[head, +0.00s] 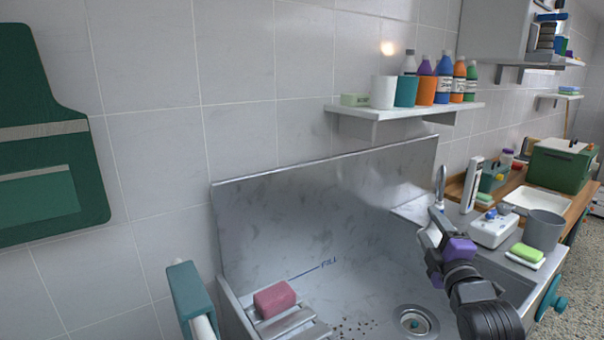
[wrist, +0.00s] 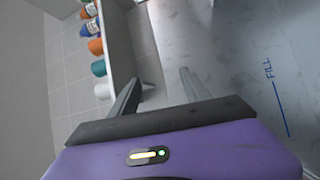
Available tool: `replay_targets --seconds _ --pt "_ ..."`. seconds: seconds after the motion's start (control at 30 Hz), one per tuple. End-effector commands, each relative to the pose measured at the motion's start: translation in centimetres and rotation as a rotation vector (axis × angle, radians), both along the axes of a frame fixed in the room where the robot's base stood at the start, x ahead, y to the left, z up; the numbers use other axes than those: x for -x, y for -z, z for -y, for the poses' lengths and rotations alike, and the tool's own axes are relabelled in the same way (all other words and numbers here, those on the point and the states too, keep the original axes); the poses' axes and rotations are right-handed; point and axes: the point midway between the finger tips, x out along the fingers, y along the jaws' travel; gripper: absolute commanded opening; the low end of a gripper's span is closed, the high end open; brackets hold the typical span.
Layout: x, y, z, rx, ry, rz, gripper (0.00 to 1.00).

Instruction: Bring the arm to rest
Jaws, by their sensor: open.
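My gripper (wrist: 163,88) shows in the wrist view with its two grey fingers apart and nothing between them. In the head view my arm comes in from the lower right, and my gripper (head: 430,232) is over the right part of the metal sink (head: 330,225), near the tap. The fingers are small there and partly lost against the sink's back wall. In the wrist view the sink's metal wall (wrist: 235,45) with the blue FILL mark lies behind and to the right of the fingers.
A pink sponge (head: 274,298) lies on a slatted rack at the sink's left. A shelf (head: 400,112) with cups and bottles hangs above. A white device (head: 492,230), grey cup (head: 543,230) and green sponge (head: 527,253) stand right of my arm.

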Motion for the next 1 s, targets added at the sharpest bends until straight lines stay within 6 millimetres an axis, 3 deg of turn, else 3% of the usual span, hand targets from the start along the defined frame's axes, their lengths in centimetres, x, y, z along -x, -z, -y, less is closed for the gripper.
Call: replay_targets --seconds 0.1,0.4,0.7,1.0 --pt "3.9 2.4 -2.3 -0.267 -0.039 0.049 0.55" --pt "14.2 7.2 -5.6 -0.809 -0.097 0.128 0.55" --pt "25.2 11.1 -7.3 -1.190 -0.110 0.152 0.55" --pt "36.8 13.3 -8.0 -1.441 -0.085 0.123 0.55"
